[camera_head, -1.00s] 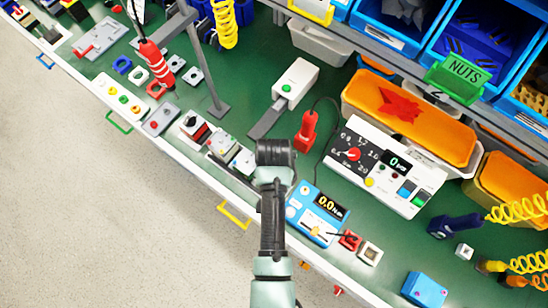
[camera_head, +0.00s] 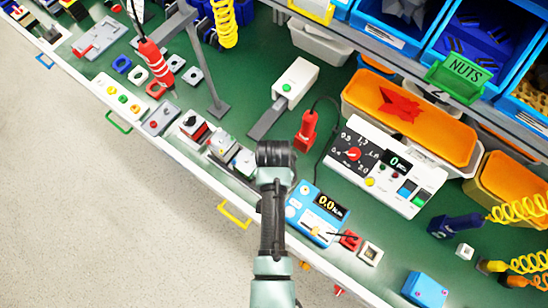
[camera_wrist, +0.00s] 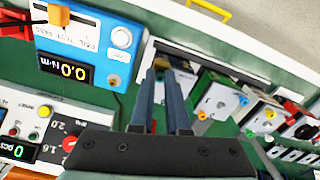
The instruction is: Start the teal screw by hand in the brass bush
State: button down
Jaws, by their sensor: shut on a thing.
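My gripper (camera_wrist: 165,82) points down over the front of the bench. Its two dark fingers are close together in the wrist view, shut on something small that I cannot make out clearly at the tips. In the head view my wrist hides the fingers. No teal screw stands out apart from the gripper. A row of small fixture blocks (camera_head: 225,143) lies left of my wrist; they also show right of the fingers in the wrist view (camera_wrist: 214,100). One has a small yellowish round spot. I cannot tell for sure which holds the brass bush.
A blue torque meter (camera_head: 317,214) reading 0.0 stands close right of my wrist. A grey post (camera_head: 205,70) stands at back left, with a red screwdriver (camera_head: 150,55) hanging nearby.

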jog(key=shift+m+p, duration=1)
jog(key=shift+m, duration=1.8)
jog(key=m+p, duration=0.1)
jog(key=m, duration=0.1)
jog(key=shift+m, duration=0.3)
jog(key=m, duration=0.3)
jog(key=shift+p, duration=0.4)
jog(key=shift+f, duration=0.1)
